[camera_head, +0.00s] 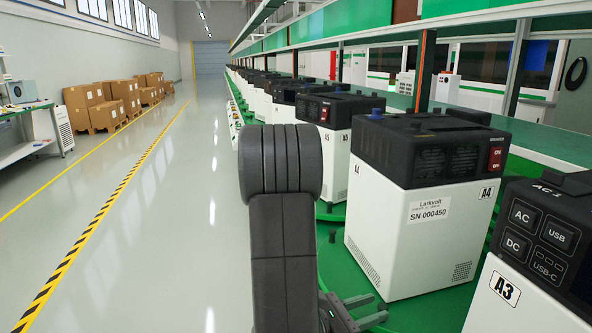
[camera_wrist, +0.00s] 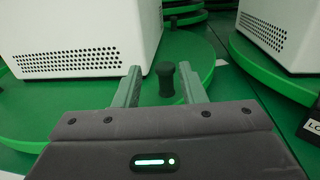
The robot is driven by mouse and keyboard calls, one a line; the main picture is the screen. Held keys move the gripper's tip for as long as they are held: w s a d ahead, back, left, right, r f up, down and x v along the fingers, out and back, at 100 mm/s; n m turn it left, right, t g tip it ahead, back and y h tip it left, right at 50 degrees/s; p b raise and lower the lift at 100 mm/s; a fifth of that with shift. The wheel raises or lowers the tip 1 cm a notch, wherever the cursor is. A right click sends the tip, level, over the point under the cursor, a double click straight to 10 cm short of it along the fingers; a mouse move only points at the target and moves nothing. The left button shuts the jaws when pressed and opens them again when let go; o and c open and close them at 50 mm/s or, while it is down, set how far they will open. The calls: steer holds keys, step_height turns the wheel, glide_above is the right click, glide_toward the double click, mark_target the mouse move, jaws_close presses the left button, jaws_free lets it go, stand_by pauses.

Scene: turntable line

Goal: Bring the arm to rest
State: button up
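My arm (camera_head: 285,200), dark grey, stands in the lower middle of the head view. My gripper (camera_head: 362,308) is low at the bottom, close to the green turntable and in front of the white unit marked A4 (camera_head: 405,235). In the wrist view my gripper (camera_wrist: 160,75) has its two grey-green fingers apart. A small dark peg (camera_wrist: 166,80) on the turntable (camera_wrist: 60,105) shows between the fingers, nearer the right one. I see no contact with it; its exact depth relative to the fingertips is hard to tell. Nothing is held.
The unit A3 (camera_head: 530,260) stands close at the right. More black-topped units, such as A5 (camera_head: 335,115), line up behind. Another white unit (camera_wrist: 285,35) shows at the wrist view's right. The grey floor (camera_head: 185,230) at left is clear, with boxes (camera_head: 110,105) farther off.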

steer(key=shift+x, duration=1.3)
steer(key=shift+d, duration=0.1)
steer(key=shift+w+a+g, duration=0.3)
steer(key=shift+a, duration=0.1)
steer(key=shift+m, duration=0.3)
steer(key=shift+r, duration=0.1)
